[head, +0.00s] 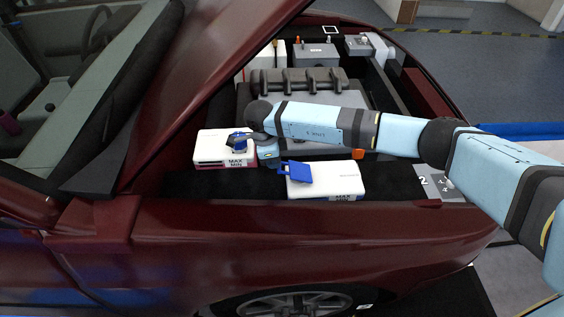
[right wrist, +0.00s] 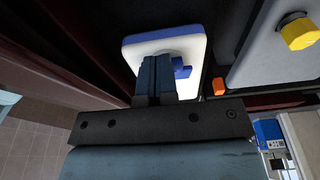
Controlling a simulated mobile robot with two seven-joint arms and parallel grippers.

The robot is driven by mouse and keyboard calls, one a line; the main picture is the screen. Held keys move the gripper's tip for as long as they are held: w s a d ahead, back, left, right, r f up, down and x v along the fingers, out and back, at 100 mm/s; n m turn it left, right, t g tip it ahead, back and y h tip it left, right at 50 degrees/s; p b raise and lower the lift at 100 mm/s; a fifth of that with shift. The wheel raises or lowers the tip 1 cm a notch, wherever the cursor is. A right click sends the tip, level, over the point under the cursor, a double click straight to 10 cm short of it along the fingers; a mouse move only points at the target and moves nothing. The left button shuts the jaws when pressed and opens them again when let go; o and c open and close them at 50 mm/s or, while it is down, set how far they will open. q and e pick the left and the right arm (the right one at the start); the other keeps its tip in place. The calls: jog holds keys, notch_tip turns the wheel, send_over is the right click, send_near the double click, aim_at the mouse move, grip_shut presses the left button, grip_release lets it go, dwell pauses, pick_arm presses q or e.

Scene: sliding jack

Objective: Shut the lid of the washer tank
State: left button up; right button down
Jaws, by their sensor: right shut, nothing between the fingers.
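Two white tanks with blue parts on top are in the engine bay; the pictures do not clearly show which is the washer tank. The front tank (head: 338,181) has a flat blue lid (head: 295,171) that looks raised and tilted at its left end. The left tank (head: 211,147) has MAX and MIN marks. In the right wrist view the closed fingers partly hide a white tank (right wrist: 193,50) and a blue part (right wrist: 182,71). My left gripper is out of view.
The raised hood (head: 200,80) slopes over the left of the bay. The grey engine cover (head: 300,82) lies behind my right arm. A grey battery-like box (head: 316,54) stands at the back. The dark red fender (head: 300,215) edges the front. A yellow cap (right wrist: 300,33) shows in the wrist view.

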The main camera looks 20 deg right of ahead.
jog(key=f+b, duration=0.1)
jog(key=a+f+b, duration=0.1)
jog(key=f, duration=0.1)
jog(key=shift+w+a+f+b, duration=0.1)
jog(key=shift+w+f+b, duration=0.1)
jog(key=shift+b, duration=0.15)
jog(key=shift+a+f, duration=0.1)
jog(key=shift+f, duration=0.05)
jog(key=shift+a+f+b, duration=0.1)
jog(key=shift+f+b, duration=0.25)
jog(key=shift+b, duration=0.2)
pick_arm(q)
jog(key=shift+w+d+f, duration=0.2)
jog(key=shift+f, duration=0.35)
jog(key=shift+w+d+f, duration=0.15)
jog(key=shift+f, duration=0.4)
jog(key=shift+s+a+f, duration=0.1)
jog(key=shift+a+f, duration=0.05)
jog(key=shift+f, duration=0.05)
pick_arm(e)
jog(key=shift+s+f, duration=0.1)
